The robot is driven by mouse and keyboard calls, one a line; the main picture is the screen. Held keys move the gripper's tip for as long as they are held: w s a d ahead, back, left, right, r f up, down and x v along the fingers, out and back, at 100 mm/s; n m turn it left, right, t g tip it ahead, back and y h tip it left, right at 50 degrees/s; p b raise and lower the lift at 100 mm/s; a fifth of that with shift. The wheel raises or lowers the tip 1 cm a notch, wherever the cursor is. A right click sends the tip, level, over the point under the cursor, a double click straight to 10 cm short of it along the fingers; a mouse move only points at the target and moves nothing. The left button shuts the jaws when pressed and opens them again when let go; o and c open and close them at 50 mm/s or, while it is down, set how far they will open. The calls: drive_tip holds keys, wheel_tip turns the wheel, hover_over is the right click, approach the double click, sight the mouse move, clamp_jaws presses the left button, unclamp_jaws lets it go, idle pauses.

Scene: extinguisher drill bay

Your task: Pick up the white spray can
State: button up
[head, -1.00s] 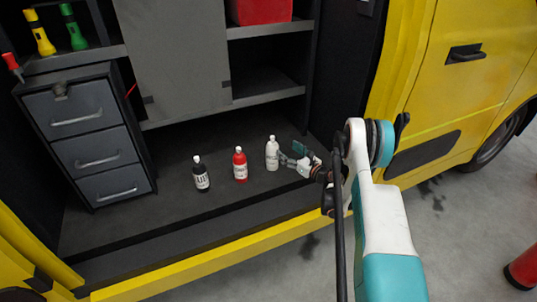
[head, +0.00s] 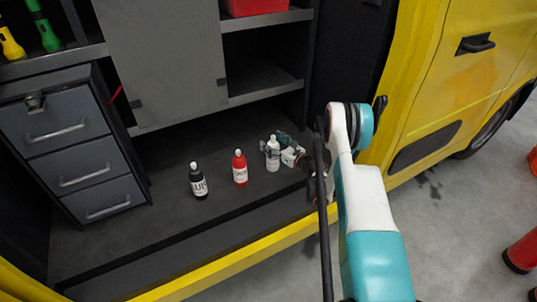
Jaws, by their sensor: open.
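The white spray can (head: 272,158) stands upright on the dark floor of the van's side bay, the rightmost of three cans. My gripper (head: 272,147) reaches in from the right at the can's height. Its jaws are open, with one finger seen at the can's left and the other parts behind and at its right, so the can appears to stand between them. Whether a finger touches the can cannot be told at this size.
A red can (head: 240,169) stands just left of the white one, and a black can (head: 198,181) further left. Grey drawers (head: 72,145) stand at the left. A shelf (head: 265,88) runs above and behind. The bay floor in front of the cans is clear.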

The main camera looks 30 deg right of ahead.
drive_tip(key=shift+s, duration=0.1)
clamp_jaws()
drive_tip(key=shift+r, duration=0.1)
